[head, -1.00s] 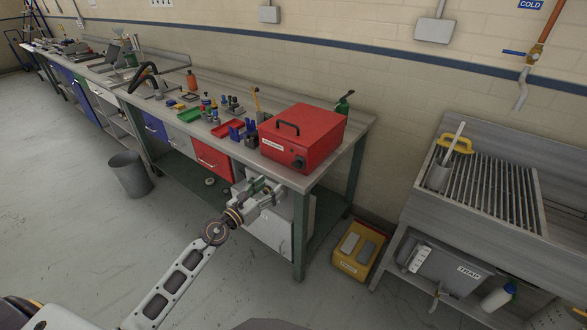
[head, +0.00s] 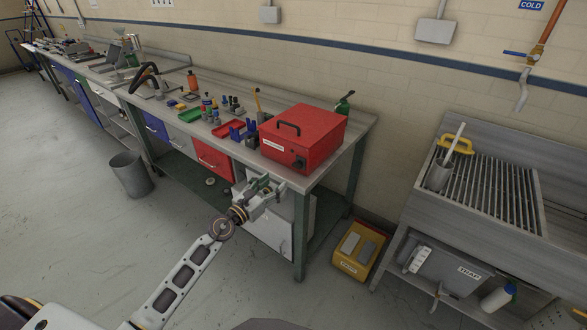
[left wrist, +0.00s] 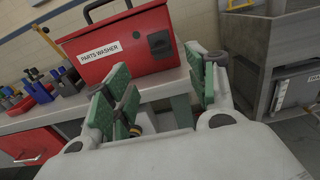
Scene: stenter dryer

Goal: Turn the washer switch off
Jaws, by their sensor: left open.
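The red parts washer (head: 302,138) stands on the near end of the workbench, with a black handle on its lid. Its front also shows in the left wrist view (left wrist: 120,52), with a "PARTS WASHER" label. A dark switch (left wrist: 160,42) is at the right of that front; its position is too small to tell. My left gripper (head: 268,183) is in front of and below the washer, near the bench edge, apart from the switch. Its green-padded fingers are spread and empty in the left wrist view (left wrist: 162,92). My right gripper is not in view.
The workbench (head: 358,128) holds red trays, bottles and blue holders left of the washer. A red drawer (head: 213,162) is below. A yellow bin (head: 358,250) stands on the floor, and a slatted sink (head: 490,190) is at right. The floor at left is mostly clear.

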